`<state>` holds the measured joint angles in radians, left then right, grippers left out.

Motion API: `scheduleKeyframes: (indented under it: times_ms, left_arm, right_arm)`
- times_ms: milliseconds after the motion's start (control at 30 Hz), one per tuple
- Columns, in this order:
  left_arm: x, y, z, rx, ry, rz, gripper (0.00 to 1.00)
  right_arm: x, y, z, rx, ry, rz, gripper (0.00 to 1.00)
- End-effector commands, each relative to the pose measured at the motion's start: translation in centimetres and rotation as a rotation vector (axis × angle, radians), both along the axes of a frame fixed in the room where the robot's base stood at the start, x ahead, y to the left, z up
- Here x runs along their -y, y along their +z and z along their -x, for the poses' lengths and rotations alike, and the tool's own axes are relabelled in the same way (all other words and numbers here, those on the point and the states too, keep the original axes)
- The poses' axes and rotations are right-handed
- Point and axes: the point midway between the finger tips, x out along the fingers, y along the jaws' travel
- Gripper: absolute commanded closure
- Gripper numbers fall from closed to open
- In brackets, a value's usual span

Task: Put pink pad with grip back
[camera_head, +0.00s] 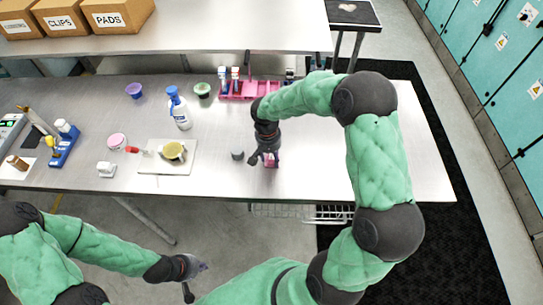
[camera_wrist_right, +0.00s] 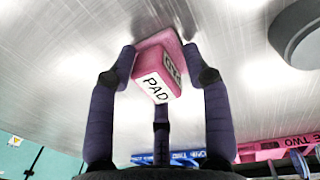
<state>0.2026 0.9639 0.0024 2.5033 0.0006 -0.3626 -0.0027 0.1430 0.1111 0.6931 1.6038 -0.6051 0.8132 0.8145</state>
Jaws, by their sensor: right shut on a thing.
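The pink pad with grip (camera_head: 271,160) is at the front middle of the steel table. In the right wrist view the pink block (camera_wrist_right: 158,66) shows a white label reading "PAD". My right gripper (camera_head: 264,157) is shut on it, with fingers on both sides of the block. I cannot tell whether the pad touches the tabletop. My left gripper (camera_head: 194,279) is open and empty, below the table's front edge in the picture.
A small grey cylinder (camera_head: 238,155) stands just left of my right gripper. A pink rack (camera_head: 236,97) with bottles stands behind. A white board (camera_head: 184,165) with a yellow round item, a spray bottle (camera_head: 178,108) and a blue rack (camera_head: 63,153) are further left. Table right is clear.

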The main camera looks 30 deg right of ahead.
Motion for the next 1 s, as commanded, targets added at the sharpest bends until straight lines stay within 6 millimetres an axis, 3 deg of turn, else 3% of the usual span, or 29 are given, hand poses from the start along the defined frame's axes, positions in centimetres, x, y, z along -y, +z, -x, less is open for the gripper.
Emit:
scheduleKeyframes:
  times_ms: [267, 300, 367, 767, 1000]
  left_arm:
    - [0.0, -0.4, 0.0, 0.000, 0.000, 0.000, 1.00]
    - [0.0, -0.3, 0.0, 0.000, 0.000, 0.000, 1.00]
    - [0.0, -0.3, 0.0, 0.000, 0.000, 0.000, 1.00]
    - [0.0, 0.0, 0.0, 0.000, 0.000, 0.000, 1.00]
    - [0.0, 0.6, 0.0, 0.000, 0.000, 0.000, 1.00]
  right_arm:
    - [0.0, -0.4, 0.0, 0.000, 0.000, 0.000, 0.86]
    - [0.0, -0.3, 0.0, 0.000, 0.000, 0.000, 0.42]
    - [0.0, -0.3, 0.0, 0.000, 0.000, 0.000, 0.27]
    - [0.0, 0.0, 0.0, 0.000, 0.000, 0.000, 0.27]
    - [-0.2, 3.2, -0.2, 0.003, -0.001, 0.001, 0.27]
